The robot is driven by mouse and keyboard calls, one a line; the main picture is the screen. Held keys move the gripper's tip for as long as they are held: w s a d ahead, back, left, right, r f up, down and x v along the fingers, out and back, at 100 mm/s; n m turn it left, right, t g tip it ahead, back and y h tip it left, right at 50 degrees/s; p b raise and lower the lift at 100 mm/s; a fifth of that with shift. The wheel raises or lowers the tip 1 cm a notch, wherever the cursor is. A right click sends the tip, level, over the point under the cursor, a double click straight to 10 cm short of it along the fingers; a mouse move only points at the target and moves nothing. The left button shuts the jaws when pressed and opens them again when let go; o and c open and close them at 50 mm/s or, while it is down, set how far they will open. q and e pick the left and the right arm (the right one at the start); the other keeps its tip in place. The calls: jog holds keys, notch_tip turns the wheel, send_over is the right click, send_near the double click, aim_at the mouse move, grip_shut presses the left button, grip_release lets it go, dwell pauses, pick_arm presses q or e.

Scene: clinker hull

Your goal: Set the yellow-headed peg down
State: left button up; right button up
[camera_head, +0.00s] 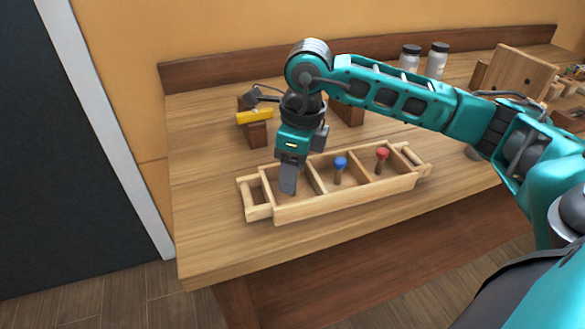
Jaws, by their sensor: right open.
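My right gripper (288,187) points down into the left large compartment of a long wooden tray (345,202) on the bench. It is open, seen nearly edge-on, so the gap between its fingers hardly shows. I cannot make out the yellow-headed peg; the fingers may hide it. A blue-headed peg (340,163) stands in the middle compartment. A red-headed peg (382,154) stands in the right compartment. My left gripper is not in view.
A yellow object (254,117) lies on a wooden block (257,135) behind the tray. Two lidded jars (437,62) and a wooden board (520,75) stand at the back right. The bench (205,215) is clear left of the tray.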

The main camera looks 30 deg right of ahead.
pick_arm(q)
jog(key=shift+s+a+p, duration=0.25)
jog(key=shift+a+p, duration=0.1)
jog(key=shift+p, duration=0.1)
pick_arm(e)
notch_tip(320, 180, up, 12)
jog(key=s, duration=0.1)
jog(key=shift+d+f, duration=0.25)
jog(key=shift+d, duration=0.2)
